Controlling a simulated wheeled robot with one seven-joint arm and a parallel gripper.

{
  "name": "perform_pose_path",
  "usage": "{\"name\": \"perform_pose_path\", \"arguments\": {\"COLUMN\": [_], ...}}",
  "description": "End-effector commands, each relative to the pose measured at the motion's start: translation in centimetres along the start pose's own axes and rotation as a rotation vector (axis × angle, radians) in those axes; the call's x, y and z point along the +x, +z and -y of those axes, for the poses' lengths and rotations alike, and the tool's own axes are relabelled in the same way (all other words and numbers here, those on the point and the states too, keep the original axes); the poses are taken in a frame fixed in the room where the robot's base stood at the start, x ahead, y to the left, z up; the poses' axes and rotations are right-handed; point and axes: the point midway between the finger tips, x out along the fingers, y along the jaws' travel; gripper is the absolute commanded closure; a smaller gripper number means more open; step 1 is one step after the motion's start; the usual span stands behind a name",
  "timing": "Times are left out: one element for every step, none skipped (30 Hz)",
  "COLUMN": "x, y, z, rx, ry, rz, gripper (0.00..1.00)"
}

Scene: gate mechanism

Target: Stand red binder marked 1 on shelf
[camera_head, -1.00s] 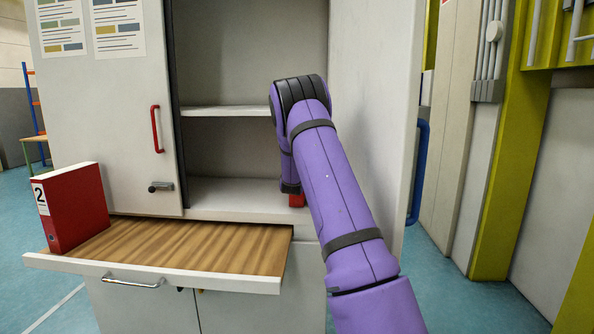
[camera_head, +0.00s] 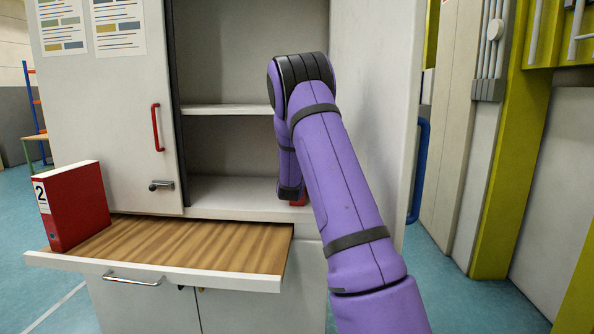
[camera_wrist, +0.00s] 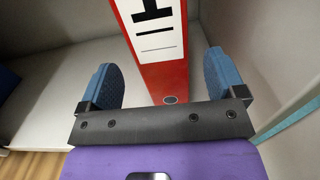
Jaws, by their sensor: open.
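The red binder (camera_wrist: 174,76) with a white spine label and a black mark, seen sideways, is in the wrist view. Its spine lies between the blue fingers of my gripper (camera_wrist: 161,84), with a gap on each side. The gripper is open. In the head view only a small red patch (camera_head: 298,201) shows below my arm, at the lower shelf (camera_head: 232,193) of the cabinet. My arm hides the rest of the binder and my gripper there. The binder's foot on the shelf is not clearly visible.
Another red binder (camera_head: 78,208), marked 2, stands on the pulled-out wooden board (camera_head: 185,243) at the left. A middle shelf (camera_head: 226,110) is above the lower one. The cabinet's right wall (camera_head: 372,120) is close to my arm. The left of the lower shelf is clear.

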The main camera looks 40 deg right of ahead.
Motion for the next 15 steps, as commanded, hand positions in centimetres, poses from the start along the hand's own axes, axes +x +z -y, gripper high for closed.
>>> {"name": "perform_pose_path", "arguments": {"x": [-1.0, -1.6, -2.2, -2.7, -3.1, -3.7, -4.0, -4.3, -4.6, -4.8, -5.0, -5.2, -5.4, -5.6, -6.0], "y": [0.1, 0.0, 0.1, 0.0, 0.0, 0.0, 0.0, 0.0, 0.0, 0.0, 0.0, 0.2, 0.4, 0.7, 1.3], "z": [0.0, 0.0, 0.0, 0.0, 0.0, 0.0, 0.0, 0.0, 0.0, 0.0, 0.0, 0.1, 0.1, 0.2, 0.4], "rx": [0.001, 0.000, 0.001, 0.001, 0.001, 0.000, 0.000, 0.000, 0.000, 0.000, 0.001, 0.005, 0.012, 0.024, 0.046], "ry": [0.001, 0.000, 0.000, 0.000, 0.000, 0.000, 0.001, 0.001, 0.000, 0.000, 0.000, -0.003, -0.008, -0.017, -0.033], "rz": [-0.001, -0.002, 0.000, -0.001, -0.001, -0.001, -0.001, 0.000, 0.000, -0.001, 0.000, 0.001, 0.002, 0.003, 0.006], "gripper": [0.11, 0.11, 0.11, 0.11, 0.11, 0.11, 0.11, 0.11, 0.11, 0.11, 0.11, 0.11, 0.11, 0.11, 0.11]}}
